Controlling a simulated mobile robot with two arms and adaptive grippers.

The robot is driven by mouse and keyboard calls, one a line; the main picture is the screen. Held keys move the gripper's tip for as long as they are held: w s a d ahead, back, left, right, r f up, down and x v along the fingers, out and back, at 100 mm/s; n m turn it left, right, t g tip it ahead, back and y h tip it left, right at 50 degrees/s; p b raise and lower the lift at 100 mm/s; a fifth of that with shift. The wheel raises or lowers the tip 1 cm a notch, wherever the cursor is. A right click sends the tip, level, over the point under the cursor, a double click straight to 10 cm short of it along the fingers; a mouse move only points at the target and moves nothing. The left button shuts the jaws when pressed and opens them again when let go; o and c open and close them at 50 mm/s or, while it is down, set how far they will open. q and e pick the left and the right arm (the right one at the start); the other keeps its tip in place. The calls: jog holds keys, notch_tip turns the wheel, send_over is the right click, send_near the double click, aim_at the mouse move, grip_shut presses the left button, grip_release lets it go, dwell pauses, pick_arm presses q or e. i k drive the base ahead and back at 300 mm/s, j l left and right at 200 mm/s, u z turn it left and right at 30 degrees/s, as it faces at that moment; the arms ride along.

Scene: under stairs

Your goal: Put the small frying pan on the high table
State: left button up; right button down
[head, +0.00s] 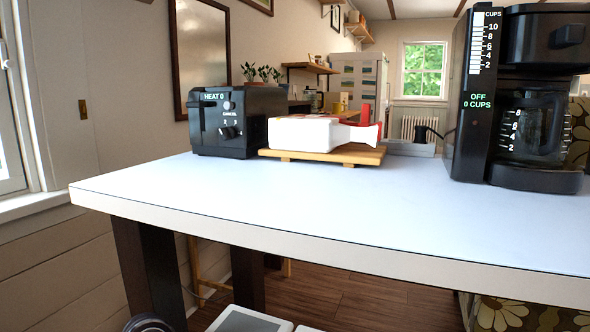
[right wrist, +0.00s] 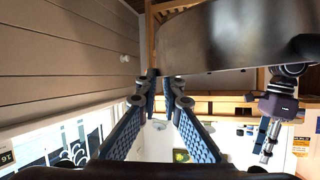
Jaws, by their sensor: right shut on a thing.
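The high table (head: 330,215) has a white top that fills the middle of the head view. No frying pan and neither gripper shows in the head view. In the right wrist view, my right gripper (right wrist: 164,82) has its blue-padded fingers shut on the edge of a large dark, metallic piece, which looks like the small frying pan (right wrist: 235,40). It covers the upper right of that view and is cut off by the frame. A dark jointed part with a blue pad, probably my left gripper (right wrist: 266,135), shows at the right; its jaws are unclear.
On the table, a black toaster (head: 237,120) stands at the back left. A black coffee maker (head: 470,110) stands at the right. The front and middle of the tabletop are clear.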

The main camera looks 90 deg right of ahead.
aim_at(360, 208)
jog(key=z, duration=1.75)
jog(key=k+j+z, duration=0.1)
jog(key=j+z, duration=0.15)
jog(key=z, duration=0.2)
jog(key=k+j+z, duration=0.1)
jog(key=j+z, duration=0.15)
jog(key=z, duration=0.15)
jog(key=k+j+z, duration=0.15)
jog(key=z, duration=0.3)
jog(key=k+j, duration=0.3)
